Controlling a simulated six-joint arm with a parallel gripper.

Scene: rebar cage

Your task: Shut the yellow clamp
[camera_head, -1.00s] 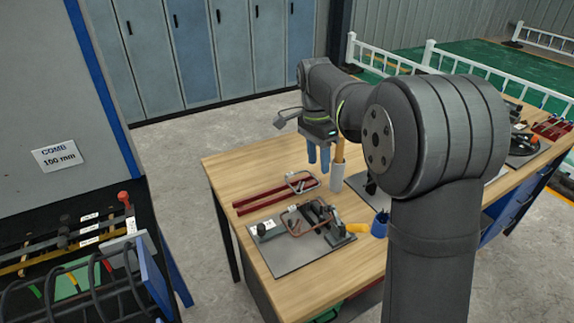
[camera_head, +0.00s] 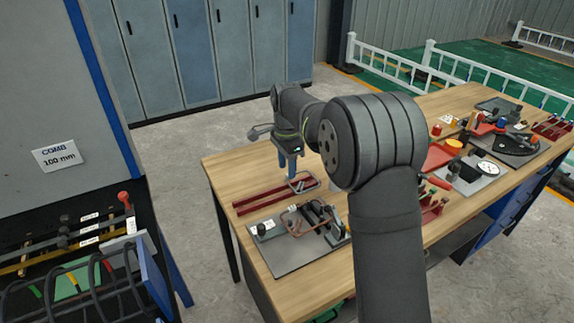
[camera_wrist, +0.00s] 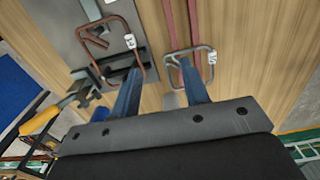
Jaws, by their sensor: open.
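The yellow clamp shows in the wrist view as a yellow handle (camera_wrist: 40,120) lying out to the left of a dark metal body, at the edge of a grey plate (camera_wrist: 78,50). In the head view the clamp's grey body (camera_head: 318,212) stands on the plate (camera_head: 285,258), and my arm hides its handle. A bent brown bar (camera_wrist: 107,48) with a white tag lies on the plate beside the clamp. My gripper (camera_head: 290,170) is open and empty above the table, behind the plate and apart from the clamp. In the wrist view its two blue fingers (camera_wrist: 160,88) stand apart.
A second tagged bent bar (camera_wrist: 191,64) lies across red rails (camera_head: 262,196) under my gripper. A white label block (camera_head: 265,230) sits at the plate's left. Red trays and tools (camera_head: 440,157) crowd the table's right side. Bare wood (camera_head: 230,170) lies at back left.

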